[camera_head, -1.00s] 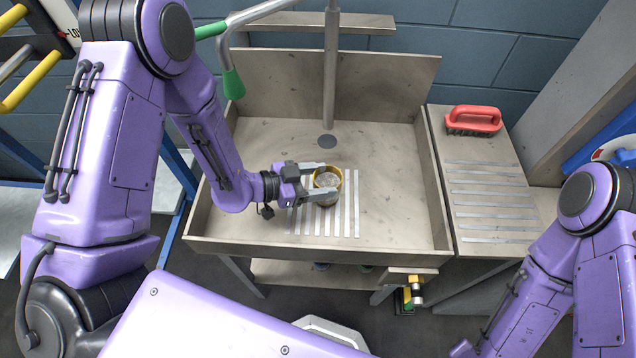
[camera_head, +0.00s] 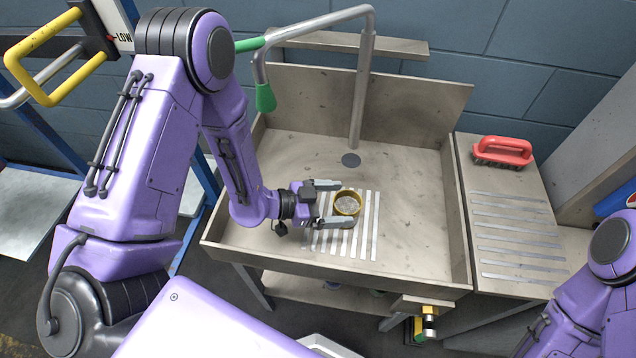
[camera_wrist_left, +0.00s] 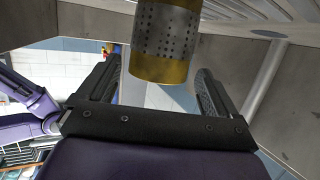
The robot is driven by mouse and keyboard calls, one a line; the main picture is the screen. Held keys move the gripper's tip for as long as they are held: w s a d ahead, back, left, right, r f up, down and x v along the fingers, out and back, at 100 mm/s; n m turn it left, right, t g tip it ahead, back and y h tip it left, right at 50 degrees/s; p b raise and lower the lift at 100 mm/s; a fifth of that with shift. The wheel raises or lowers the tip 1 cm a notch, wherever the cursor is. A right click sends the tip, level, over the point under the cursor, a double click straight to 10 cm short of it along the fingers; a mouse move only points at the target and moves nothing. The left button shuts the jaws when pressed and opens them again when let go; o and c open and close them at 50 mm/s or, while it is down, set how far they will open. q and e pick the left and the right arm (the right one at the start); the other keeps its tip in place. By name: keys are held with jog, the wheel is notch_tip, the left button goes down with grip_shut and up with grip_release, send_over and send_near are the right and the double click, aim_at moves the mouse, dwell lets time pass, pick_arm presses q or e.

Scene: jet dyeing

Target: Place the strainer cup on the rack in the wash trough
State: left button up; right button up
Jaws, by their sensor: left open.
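The strainer cup (camera_head: 347,203), a metal cup with a yellow rim, stands upright on the light slats of the rack (camera_head: 372,240) in the wash trough (camera_head: 425,235). My left gripper (camera_head: 345,203) comes from the left with one finger on each side of the cup. It is open, with a gap showing between cup and fingers. In the left wrist view, the cup's perforated wall and yellow band (camera_wrist_left: 160,68) show between the two spread fingers (camera_wrist_left: 158,85). That picture looks upside down. My right gripper is out of view; only part of the right arm shows.
A grey pipe (camera_head: 361,90) rises at the trough's back, with a green-tipped spout (camera_head: 265,98) at upper left. A red-handled brush (camera_head: 503,150) lies on the ribbed side board (camera_head: 518,235) at right. The trough's right half is clear.

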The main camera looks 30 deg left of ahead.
pick_arm(q)
jog(key=v, duration=1.1)
jog(key=shift+b, duration=0.4)
